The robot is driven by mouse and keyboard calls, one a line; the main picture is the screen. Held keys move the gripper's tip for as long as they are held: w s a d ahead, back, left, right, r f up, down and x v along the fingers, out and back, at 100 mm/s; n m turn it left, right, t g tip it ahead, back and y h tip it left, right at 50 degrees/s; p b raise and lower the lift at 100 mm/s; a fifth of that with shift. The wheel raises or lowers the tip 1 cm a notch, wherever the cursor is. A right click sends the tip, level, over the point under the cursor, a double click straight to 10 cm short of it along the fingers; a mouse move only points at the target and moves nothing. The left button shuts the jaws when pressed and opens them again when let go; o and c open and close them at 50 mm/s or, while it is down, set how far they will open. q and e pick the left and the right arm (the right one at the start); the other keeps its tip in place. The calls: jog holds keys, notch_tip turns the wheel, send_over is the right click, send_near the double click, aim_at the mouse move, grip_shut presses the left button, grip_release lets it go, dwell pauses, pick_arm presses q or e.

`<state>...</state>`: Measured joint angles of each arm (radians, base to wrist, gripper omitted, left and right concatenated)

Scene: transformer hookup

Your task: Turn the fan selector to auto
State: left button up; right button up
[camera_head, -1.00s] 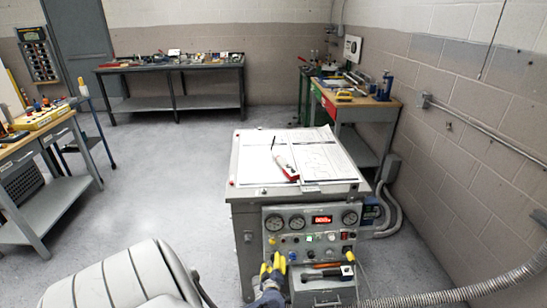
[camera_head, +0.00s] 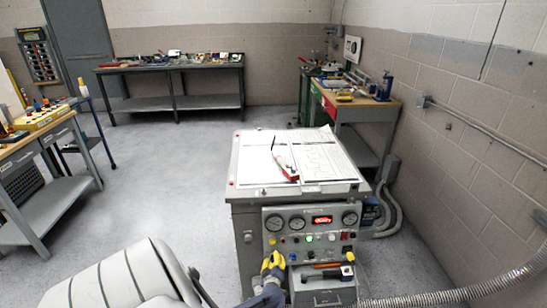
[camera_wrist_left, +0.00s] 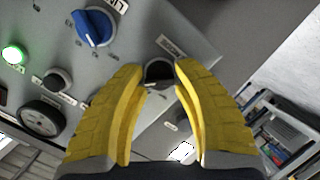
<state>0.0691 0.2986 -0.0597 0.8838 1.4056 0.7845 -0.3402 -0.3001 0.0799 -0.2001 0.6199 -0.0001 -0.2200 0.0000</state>
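The grey cabinet's control panel (camera_head: 300,238) faces me, with gauges, a red display, lamps and small knobs. My left gripper (camera_head: 272,262), with yellow fingers, is at the panel's lower left. In the left wrist view its fingers (camera_wrist_left: 160,75) stand on both sides of a small black knob (camera_wrist_left: 158,73) and look closed on it, though contact is hard to see. Small labels lie by the knob; I cannot read them, so I cannot confirm it is the fan selector or its setting. In the head view the fingers hide this knob. My right gripper is not in view.
Near the gripped knob are a blue knob (camera_wrist_left: 93,27), a lit green lamp (camera_wrist_left: 14,54) and another black knob (camera_wrist_left: 58,80). A tool with a dark orange handle (camera_head: 322,266) lies below the panel. Papers (camera_head: 315,158) cover the cabinet top. A grey hose (camera_head: 430,298) runs at lower right.

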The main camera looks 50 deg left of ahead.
pick_arm(q)
grip_shut()
jog(key=shift+a+n, duration=0.1)
jog(key=shift+n, duration=0.2)
jog(key=n, duration=0.3)
jog(key=shift+a+t, duration=0.1)
jog(key=shift+t, duration=0.2)
jog(key=shift+s+n+t+y, duration=0.1)
jog(key=shift+n+t+y, duration=0.2)
jog(key=shift+n, duration=2)
jog(key=shift+a, duration=0.1)
jog(key=shift+o, duration=1.2)
grip_release()
jog(key=shift+s, duration=0.1)
jog(key=o, duration=0.4)
jog(key=shift+d+f, duration=0.1)
jog(key=shift+d, duration=0.1)
jog(key=shift+c, duration=0.2)
jog(key=shift+d, duration=0.1)
